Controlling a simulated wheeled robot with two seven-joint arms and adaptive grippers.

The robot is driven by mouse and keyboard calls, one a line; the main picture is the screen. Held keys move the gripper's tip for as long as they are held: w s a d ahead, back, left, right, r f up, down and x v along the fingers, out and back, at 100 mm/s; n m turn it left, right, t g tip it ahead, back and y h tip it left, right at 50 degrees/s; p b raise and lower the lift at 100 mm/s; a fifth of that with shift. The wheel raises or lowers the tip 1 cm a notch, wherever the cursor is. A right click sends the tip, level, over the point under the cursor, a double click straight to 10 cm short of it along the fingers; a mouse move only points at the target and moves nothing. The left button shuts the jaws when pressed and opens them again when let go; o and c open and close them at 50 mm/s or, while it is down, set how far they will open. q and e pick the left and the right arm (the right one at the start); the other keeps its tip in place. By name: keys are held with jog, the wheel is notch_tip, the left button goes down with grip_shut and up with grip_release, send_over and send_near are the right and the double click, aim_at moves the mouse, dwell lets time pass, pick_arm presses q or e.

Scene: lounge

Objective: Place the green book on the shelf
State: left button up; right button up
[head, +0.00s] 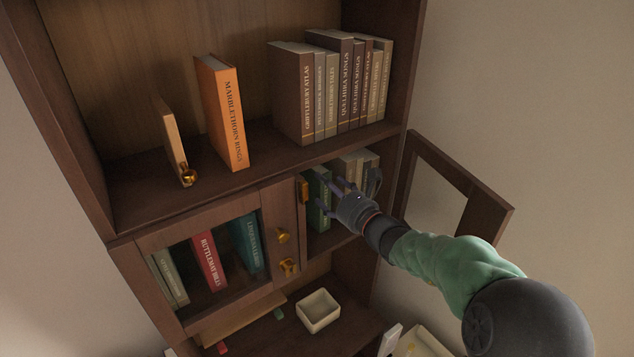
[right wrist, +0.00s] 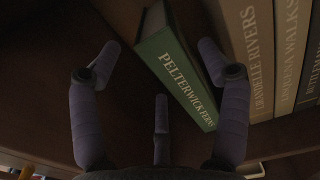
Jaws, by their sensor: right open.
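The green book (head: 318,200) stands in the open right compartment of the lower shelf, spine facing out. In the right wrist view the green book (right wrist: 180,75) reads "Pelterwick Ferns" and leans against or close to the pale books on its right. My right gripper (head: 348,190) is in front of that compartment, its fingers open. In the right wrist view the gripper (right wrist: 158,55) has fingers to the left and right of the book's spine, with a third finger below. I cannot tell whether any finger touches the book. My left gripper is not in view.
The compartment's glazed door (head: 450,180) stands open on the right. Pale books (right wrist: 250,55) stand close to the green book. The shelf above (head: 270,160) holds an orange book (head: 222,112), a row of brown books (head: 292,95) and a bare gap between them.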

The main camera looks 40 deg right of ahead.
jog(key=s, duration=0.3)
jog(key=shift+s+a, duration=0.2)
jog(key=shift+s, duration=0.15)
dwell(1.1)
